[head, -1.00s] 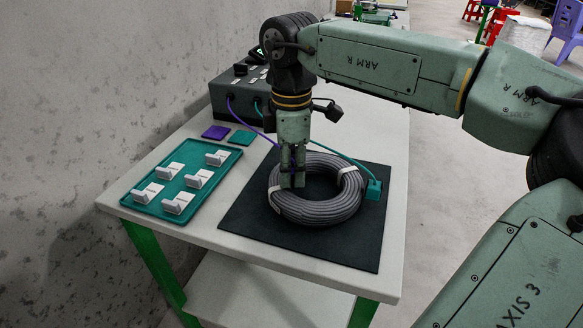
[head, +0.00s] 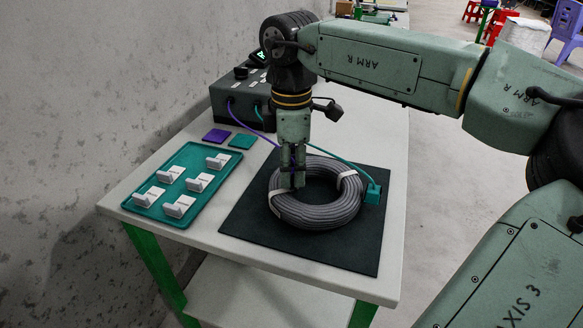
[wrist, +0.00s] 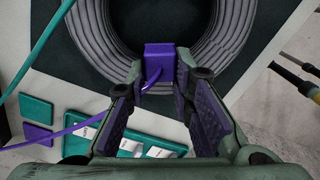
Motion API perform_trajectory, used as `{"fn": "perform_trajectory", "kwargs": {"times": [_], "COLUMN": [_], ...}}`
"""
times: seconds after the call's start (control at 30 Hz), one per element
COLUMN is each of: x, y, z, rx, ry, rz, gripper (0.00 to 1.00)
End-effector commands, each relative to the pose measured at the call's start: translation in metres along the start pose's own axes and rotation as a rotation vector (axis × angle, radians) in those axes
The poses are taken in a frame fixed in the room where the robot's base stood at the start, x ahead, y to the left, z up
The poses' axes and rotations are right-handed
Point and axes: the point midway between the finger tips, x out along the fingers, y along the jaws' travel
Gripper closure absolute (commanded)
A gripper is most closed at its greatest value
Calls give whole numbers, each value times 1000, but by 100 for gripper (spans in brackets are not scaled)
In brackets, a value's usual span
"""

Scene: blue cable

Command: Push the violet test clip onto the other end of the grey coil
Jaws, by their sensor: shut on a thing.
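The grey coil (head: 325,215) lies flat on a dark mat, with white bands around it; part of it shows in the wrist view (wrist: 108,40). My gripper (head: 293,180) points down over the coil's left side. It is shut on the violet test clip (wrist: 160,60), which sits between the fingertips at the coil's edge in the wrist view. A violet lead (wrist: 75,128) runs from the clip. In the head view the fingers mostly hide the clip, and I cannot tell whether it is on a coil end. A teal clip (head: 373,193) sits at the coil's right side.
A dark tester box (head: 240,97) stands behind, with violet and teal leads. A teal tray (head: 147,212) with several white tags lies left. Violet (head: 216,135) and teal (head: 242,141) squares lie behind the tray. The dark mat (head: 330,253) is bare in front of the coil.

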Motion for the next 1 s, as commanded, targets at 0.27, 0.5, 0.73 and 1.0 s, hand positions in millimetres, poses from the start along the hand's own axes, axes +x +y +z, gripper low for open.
{"fn": "perform_trajectory", "kwargs": {"times": [0.27, 0.5, 0.73, 1.0], "x": [0, 2, 4, 6], "y": [0, 0, 0, 0], "z": [0, 0, 0, 0], "rx": [0, 0, 0, 0], "ry": [0, 0, 0, 0], "rz": [0, 0, 0, 0], "gripper": [90, 90, 90, 90]}}
